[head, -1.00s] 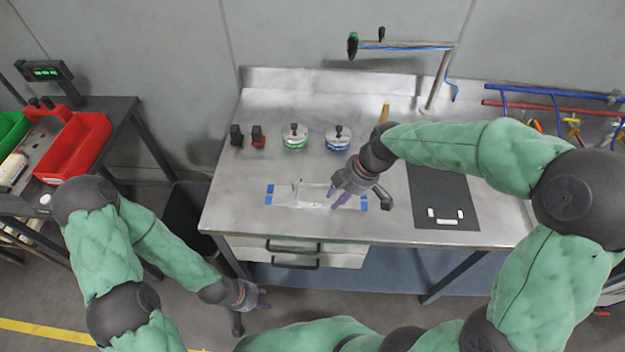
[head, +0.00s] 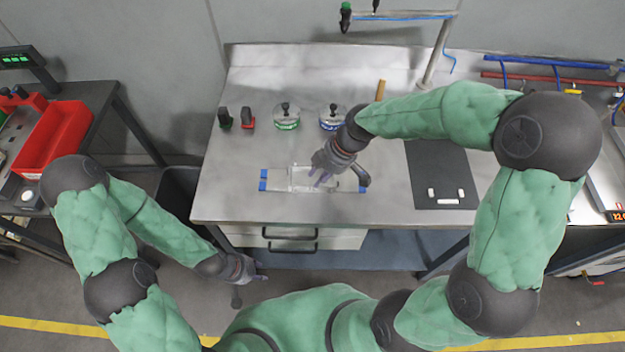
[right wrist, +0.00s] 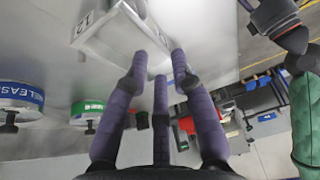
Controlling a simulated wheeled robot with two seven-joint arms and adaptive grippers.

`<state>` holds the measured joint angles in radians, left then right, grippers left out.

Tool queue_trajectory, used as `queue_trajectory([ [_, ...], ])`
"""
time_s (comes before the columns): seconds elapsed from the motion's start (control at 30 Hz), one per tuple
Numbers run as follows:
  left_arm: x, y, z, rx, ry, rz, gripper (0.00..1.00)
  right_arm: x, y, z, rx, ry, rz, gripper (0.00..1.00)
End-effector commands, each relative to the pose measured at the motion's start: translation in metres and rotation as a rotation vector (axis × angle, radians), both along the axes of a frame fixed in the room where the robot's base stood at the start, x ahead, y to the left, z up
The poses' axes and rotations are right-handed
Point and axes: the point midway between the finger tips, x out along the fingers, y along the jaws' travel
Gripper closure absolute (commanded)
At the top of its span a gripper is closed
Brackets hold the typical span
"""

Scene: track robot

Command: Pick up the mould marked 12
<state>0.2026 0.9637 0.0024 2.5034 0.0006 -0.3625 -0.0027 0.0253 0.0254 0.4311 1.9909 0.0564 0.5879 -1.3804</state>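The mould marked 12 (right wrist: 112,35) is a pale metal block with "12" on its faces, at the top of the right wrist view. In the head view a pale boxy mould (head: 301,179) sits on the steel bench between two blue tape marks; its number is not readable there. My right gripper (head: 324,180) is over the bench at the mould's right side. In the right wrist view its purple fingers (right wrist: 160,62) are apart with nothing between them, tips close to the mould's lower right edge; contact is unclear. My left gripper (head: 258,272) hangs low in front of the bench; its fingers are too small to judge.
A green-banded round item (head: 286,118) and a blue-banded one (head: 332,119) stand behind the mould, with two small dark-handled stamps (head: 248,119) to their left. A dark mat (head: 440,174) lies right. A metal post (head: 437,55) rises behind. The bench's front left is clear.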

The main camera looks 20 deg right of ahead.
Motion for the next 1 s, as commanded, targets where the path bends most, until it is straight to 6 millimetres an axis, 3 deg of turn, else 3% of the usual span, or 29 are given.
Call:
queue_trajectory([
  [0.13,0.000,0.000,-0.011,0.000,0.000,0.000,0.60,0.001,0.007,-0.024,0.000,0.005,0.002,0.74],
  [0.3,0.000,0.000,-0.015,0.000,0.000,0.000,0.60,0.003,0.014,-0.039,0.001,0.003,0.001,0.74],
  [0.5,0.000,0.000,-0.014,0.000,0.000,0.000,0.60,0.004,0.014,-0.039,0.001,0.002,0.001,0.74],
  [0.53,0.000,0.000,-0.014,0.000,0.000,0.000,0.60,0.004,0.014,-0.039,0.001,0.002,0.001,0.77],
  [0.6,0.000,0.000,-0.014,0.000,0.000,0.000,0.60,0.004,0.014,-0.039,0.001,0.002,0.001,0.97],
  [0.63,0.000,0.000,-0.014,0.000,0.000,0.000,0.60,0.004,0.014,-0.039,0.001,0.002,0.001,1.00],
  [1.0,0.000,0.000,-0.013,0.000,0.000,0.000,0.60,0.005,0.014,-0.037,0.000,-0.002,-0.001,1.00],
])
